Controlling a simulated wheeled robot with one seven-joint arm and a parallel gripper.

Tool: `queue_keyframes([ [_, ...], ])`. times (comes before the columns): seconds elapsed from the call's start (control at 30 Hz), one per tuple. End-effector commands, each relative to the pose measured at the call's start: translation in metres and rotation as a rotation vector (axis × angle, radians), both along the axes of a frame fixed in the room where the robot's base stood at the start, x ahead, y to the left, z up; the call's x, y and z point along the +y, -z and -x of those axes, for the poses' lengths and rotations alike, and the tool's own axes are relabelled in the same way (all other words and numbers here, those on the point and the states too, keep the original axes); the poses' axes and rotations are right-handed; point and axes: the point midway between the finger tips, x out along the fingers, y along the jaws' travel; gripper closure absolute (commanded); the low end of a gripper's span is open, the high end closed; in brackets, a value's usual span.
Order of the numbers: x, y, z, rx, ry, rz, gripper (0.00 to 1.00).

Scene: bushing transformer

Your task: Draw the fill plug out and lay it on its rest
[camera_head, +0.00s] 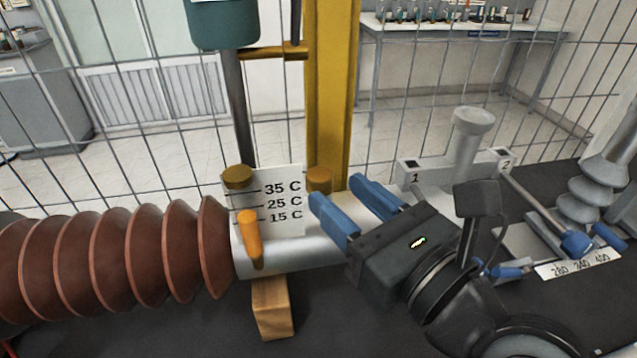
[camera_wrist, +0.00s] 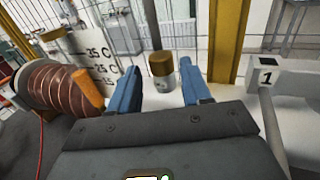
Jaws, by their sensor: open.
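A brass-coloured cap (camera_head: 320,180) on the pale housing, likely the fill plug, stands just beyond my gripper (camera_head: 337,190). In the wrist view the brass cap (camera_wrist: 161,63) sits upright on a silvery body between the two blue fingers of my gripper (camera_wrist: 161,72). The fingers are spread, with gaps on both sides of the cap, and hold nothing. I cannot tell which part is the plug's rest.
An orange handle (camera_head: 249,236) projects in front of the plate. A ribbed brown bushing (camera_head: 110,260) lies left. A yellow post (camera_head: 331,90) and mesh fence stand behind. Grey blocks marked 1 (camera_head: 412,167) and 2 (camera_head: 500,158) flank a pale post (camera_head: 468,140) at right.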

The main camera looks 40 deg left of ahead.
Motion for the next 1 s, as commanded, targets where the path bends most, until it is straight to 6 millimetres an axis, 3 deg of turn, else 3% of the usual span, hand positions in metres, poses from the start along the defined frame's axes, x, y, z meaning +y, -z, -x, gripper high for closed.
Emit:
queue_keyframes([
  [0.27, 0.019, -0.002, -0.007, -0.001, 0.0, 0.0, 0.52],
  [0.6, 0.066, -0.002, -0.021, -0.002, -0.001, 0.001, 0.52],
  [0.93, 0.071, -0.001, -0.024, -0.001, 0.001, 0.0, 0.52],
  [1.0, 0.071, -0.001, -0.024, -0.001, 0.001, 0.0, 0.59],
])
